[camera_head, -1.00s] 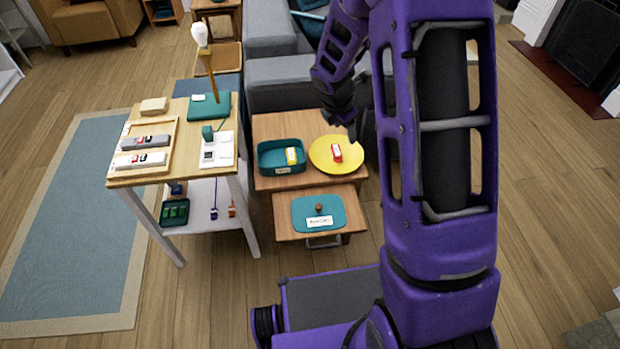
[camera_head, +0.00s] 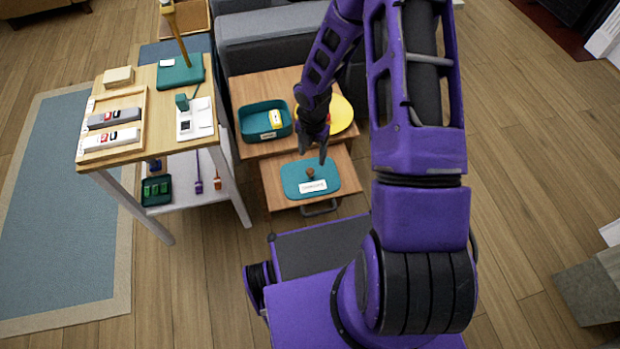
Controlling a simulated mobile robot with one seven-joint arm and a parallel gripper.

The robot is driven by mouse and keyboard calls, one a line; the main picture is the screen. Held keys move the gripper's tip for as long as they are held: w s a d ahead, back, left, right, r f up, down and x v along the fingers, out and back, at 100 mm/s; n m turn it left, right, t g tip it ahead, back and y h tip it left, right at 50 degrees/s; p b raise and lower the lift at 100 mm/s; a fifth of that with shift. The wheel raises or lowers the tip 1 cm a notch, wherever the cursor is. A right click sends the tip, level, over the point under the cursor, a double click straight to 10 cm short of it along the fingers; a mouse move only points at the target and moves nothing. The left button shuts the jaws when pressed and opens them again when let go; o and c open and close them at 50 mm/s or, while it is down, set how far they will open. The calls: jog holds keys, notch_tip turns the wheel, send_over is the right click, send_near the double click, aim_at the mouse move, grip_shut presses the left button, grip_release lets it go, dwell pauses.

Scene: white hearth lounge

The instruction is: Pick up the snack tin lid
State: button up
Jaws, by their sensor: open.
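The snack tin lid (camera_head: 292,180) is a flat teal rounded rectangle with a brown knob (camera_head: 310,172) and a white label. It lies on the lower wooden surface (camera_head: 276,201), which has a dark handle at its front. My gripper (camera_head: 313,160) is open and empty, pointing down just above the knob, with its fingers apart. I cannot tell the exact height gap.
A yellow plate (camera_head: 342,113) lies beside the tin, partly hidden by my arm. To the left, a white-legged side table (camera_head: 150,84) holds a wooden tray (camera_head: 143,101), a teal-based lamp (camera_head: 180,70) and small items. A grey sofa (camera_head: 262,68) stands behind.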

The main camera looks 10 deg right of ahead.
aim_at(310, 170)
jog(key=f, duration=0.2)
jog(key=f+b, duration=0.1)
jog(key=f, duration=0.4)
jog(key=shift+w+a+f+b, duration=0.1)
jog(key=shift+a+f+b, duration=0.15)
jog(key=shift+a+b, duration=0.1)
grip_shut()
dwell(1.1)
